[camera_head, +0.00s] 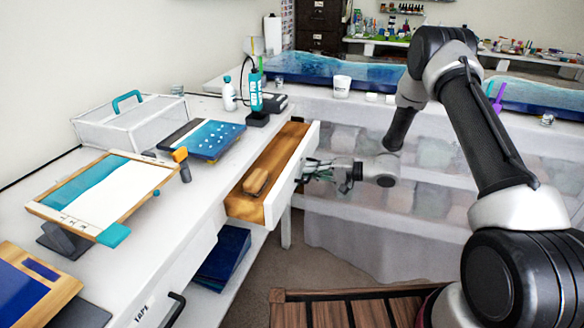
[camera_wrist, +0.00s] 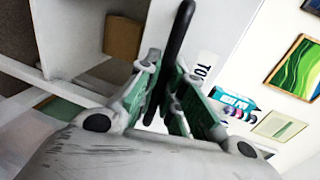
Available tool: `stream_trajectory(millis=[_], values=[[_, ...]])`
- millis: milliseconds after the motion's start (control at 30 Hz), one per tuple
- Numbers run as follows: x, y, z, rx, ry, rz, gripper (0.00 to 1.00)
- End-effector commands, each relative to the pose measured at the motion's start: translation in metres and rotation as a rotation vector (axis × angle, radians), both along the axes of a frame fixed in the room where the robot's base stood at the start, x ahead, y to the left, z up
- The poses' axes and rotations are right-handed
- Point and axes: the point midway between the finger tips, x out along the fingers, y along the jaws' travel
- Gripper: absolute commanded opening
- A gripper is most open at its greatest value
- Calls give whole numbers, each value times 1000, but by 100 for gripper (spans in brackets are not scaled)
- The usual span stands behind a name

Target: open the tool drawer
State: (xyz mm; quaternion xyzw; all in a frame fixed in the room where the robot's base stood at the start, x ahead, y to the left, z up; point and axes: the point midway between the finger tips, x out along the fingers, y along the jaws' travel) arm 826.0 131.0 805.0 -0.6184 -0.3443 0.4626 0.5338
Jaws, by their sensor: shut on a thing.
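The tool drawer (camera_head: 285,160) stands pulled out from the white bench, its wood-brown inside showing from above. A brown block-like object (camera_head: 256,181) lies in it. My gripper (camera_head: 312,171) is at the outer side of the white drawer front. In the wrist view my gripper (camera_wrist: 168,100) is shut on the black drawer handle (camera_wrist: 179,35), which runs between the two fingers. A white front with a partly hidden label starting "TO" (camera_wrist: 205,68) shows behind the handle. In the head view the handle is hidden by the gripper.
Another drawer with a "TAPE" label and black handle (camera_head: 174,309) is at the lower left. A slatted wooden surface (camera_head: 345,308) is in front; carpet (camera_head: 290,265) lies between.

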Motion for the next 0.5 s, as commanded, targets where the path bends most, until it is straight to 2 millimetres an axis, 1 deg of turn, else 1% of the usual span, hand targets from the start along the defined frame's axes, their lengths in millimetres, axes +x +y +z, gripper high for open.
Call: stream_trajectory(millis=[33, 200, 400, 500], values=[[-4, -15, -1, -1, 3, -6, 0], [-20, -58, -1, -1, 3, -5, 0], [-36, -100, 0, -1, 2, -3, 0], [-42, -116, -1, -2, 1, -2, 0]])
